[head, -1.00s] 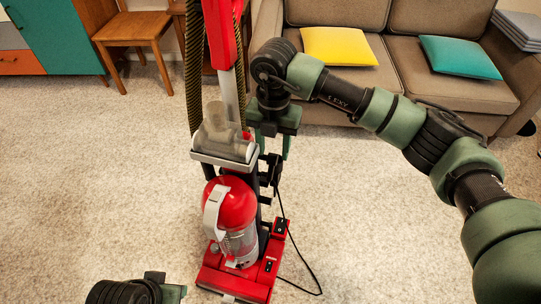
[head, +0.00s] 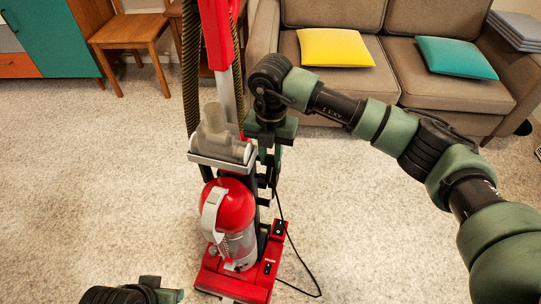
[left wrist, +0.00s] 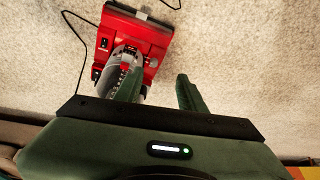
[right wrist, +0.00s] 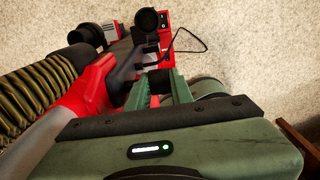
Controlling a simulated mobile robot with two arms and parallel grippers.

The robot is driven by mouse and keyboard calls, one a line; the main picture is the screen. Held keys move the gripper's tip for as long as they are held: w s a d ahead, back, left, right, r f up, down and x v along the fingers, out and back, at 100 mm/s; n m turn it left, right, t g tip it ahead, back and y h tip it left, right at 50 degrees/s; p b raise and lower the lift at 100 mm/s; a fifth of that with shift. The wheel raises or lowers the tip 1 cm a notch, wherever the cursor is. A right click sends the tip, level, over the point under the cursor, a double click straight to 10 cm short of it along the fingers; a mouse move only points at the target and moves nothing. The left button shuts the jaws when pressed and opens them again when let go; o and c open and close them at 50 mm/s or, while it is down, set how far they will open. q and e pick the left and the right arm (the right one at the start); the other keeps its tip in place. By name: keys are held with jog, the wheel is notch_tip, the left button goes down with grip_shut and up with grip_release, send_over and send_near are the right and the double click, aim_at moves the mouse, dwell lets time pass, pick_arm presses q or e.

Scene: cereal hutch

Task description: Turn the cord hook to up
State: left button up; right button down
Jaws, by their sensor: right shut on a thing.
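The red upright vacuum cleaner (head: 230,205) stands on the carpet; its base also shows in the left wrist view (left wrist: 135,40). The black cord hook (right wrist: 157,82) is on its rear side, in the right wrist view, mostly covered by my fingers. My right gripper (head: 270,155) reaches in from the right and is shut on the cord hook; its green fingers show in the right wrist view (right wrist: 160,92). The hook's exact angle is hard to tell. My left gripper (left wrist: 157,90) is open and empty, above the floor in front of the vacuum.
A black power cord (head: 291,245) loops on the carpet right of the vacuum. A ribbed hose (right wrist: 38,92) runs beside the red handle. A sofa (head: 440,90) with cushions, a wooden chair (head: 135,38) and a teal cabinet (head: 45,35) stand behind. Carpet on the left is clear.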

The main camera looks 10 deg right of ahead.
jog(key=shift+r, duration=0.1)
jog(key=g, duration=0.1)
jog(key=g+y+p, duration=0.1)
jog(key=shift+w+g, duration=0.2)
jog(key=shift+g, duration=0.4)
pick_arm(q)
jog(key=x, duration=0.5)
pick_arm(e)
jog(key=shift+w+g+y, duration=0.1)
jog(key=shift+g+y, duration=0.2)
jog(key=shift+y, duration=0.1)
jog(key=shift+g, duration=0.3)
jog(key=shift+d+f+g+y+b, duration=0.1)
jog(key=shift+f+g+y+b, duration=0.25)
jog(key=shift+g+b, duration=0.3)
pick_arm(q)
jog(key=v, duration=0.4)
jog(key=shift+s+r+b, duration=0.15)
jog(key=shift+b, duration=0.15)
pick_arm(e)
jog(key=shift+w+r+g, duration=0.1)
jog(key=shift+r+g, duration=0.05)
jog(key=shift+g, duration=0.1)
